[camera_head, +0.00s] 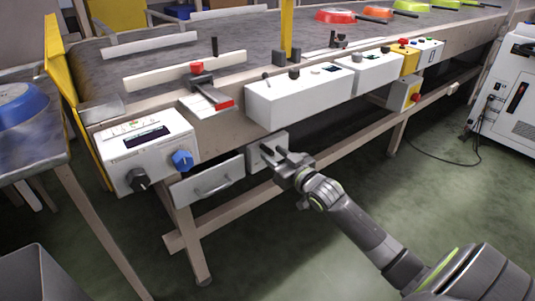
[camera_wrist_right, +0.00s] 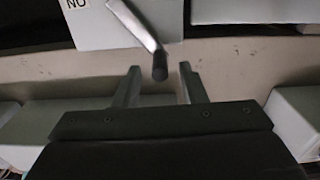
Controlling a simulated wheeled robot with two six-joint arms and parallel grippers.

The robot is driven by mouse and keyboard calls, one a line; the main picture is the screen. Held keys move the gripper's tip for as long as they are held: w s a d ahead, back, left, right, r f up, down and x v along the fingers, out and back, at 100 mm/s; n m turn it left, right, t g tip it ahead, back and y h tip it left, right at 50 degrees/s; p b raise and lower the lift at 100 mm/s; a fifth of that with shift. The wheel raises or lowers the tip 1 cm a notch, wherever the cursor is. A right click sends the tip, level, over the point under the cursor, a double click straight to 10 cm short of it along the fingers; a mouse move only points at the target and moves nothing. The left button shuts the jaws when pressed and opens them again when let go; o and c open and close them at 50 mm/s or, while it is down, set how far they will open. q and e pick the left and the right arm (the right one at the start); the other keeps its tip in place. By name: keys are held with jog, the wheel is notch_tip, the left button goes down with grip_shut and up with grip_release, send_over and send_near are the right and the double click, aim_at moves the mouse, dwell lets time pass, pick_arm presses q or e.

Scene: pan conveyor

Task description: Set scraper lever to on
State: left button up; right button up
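The lever (camera_wrist_right: 140,24) is a metal bar with a dark rounded tip on a light box (camera_wrist_right: 108,30) in the right wrist view. A label on that box reads "NO" in this picture. My right gripper (camera_wrist_right: 160,84) is open, and the dark tip lies between the ends of its fingers without visible contact with either. In the head view my right gripper (camera_head: 272,152) is in front of a small grey box (camera_head: 254,160) under the conveyor's front rail. There the gripper hides the lever. My left gripper is not in view.
The conveyor (camera_head: 160,60) runs across the back with coloured pans on it. A white control box with knobs (camera_head: 143,160) and a long white box (camera_head: 300,98) hang on its front. A drawer with a handle (camera_head: 208,180) is left of the gripper. Open green floor lies in front.

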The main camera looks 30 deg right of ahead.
aim_at(262, 146)
jog(key=shift+w+a+b, duration=0.15)
jog(key=shift+w+b, duration=0.45)
jog(key=shift+w, duration=1.25)
jog(key=shift+f, duration=0.1)
grip_shut()
